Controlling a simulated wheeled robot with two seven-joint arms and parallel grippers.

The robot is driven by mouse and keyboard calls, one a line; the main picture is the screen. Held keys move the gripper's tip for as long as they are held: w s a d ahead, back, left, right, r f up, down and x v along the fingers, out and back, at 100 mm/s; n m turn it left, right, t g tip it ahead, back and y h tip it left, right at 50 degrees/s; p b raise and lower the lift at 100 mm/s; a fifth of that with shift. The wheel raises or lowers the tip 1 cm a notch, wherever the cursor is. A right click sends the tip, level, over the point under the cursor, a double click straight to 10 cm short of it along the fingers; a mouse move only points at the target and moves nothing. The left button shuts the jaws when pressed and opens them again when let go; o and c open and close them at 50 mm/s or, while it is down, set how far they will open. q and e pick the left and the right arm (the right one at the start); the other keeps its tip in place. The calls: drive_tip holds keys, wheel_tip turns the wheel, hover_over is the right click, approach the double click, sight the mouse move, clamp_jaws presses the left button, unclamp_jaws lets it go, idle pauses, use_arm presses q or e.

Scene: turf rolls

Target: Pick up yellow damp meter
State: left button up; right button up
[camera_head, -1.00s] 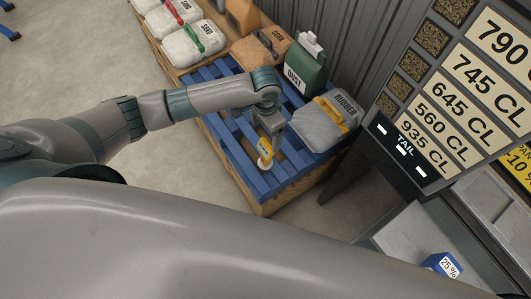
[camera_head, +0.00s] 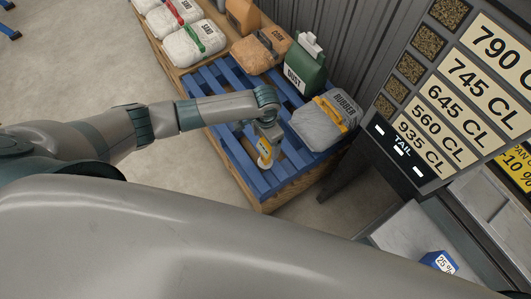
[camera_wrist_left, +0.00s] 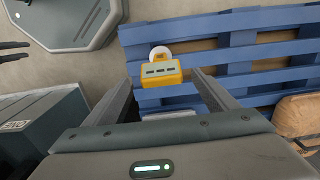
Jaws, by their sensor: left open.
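The yellow damp meter (camera_head: 266,150) with a white round end is at the front part of the blue pallet (camera_head: 238,158). In the left wrist view the damp meter (camera_wrist_left: 162,70) shows between the two fingertips, with gaps on both sides. My left gripper (camera_head: 264,138) is open and directly over the meter, and partly hides it in the head view. I cannot tell how deep the meter sits between the fingers (camera_wrist_left: 163,78). My right gripper is not in view.
A grey rubber bag (camera_head: 318,128) lies close to the right of the meter. A green dust container (camera_head: 304,68) and an orange corn bag (camera_head: 262,52) stand behind. A price board (camera_head: 455,90) rises at the right. Bare floor (camera_head: 75,65) is at the left.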

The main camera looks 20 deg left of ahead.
sight(266, 145)
use_arm(q)
wheel_tip(266, 145, down, 3)
drive_tip(key=shift+r+p, duration=0.15)
drive_tip(key=shift+p, duration=0.3)
drive_tip(key=shift+w+f, duration=0.1)
drive_tip(key=shift+f, duration=0.7)
drive_tip(key=c, duration=1.8)
drive_tip(key=shift+o, duration=0.2)
drive_tip(key=shift+r, duration=0.15)
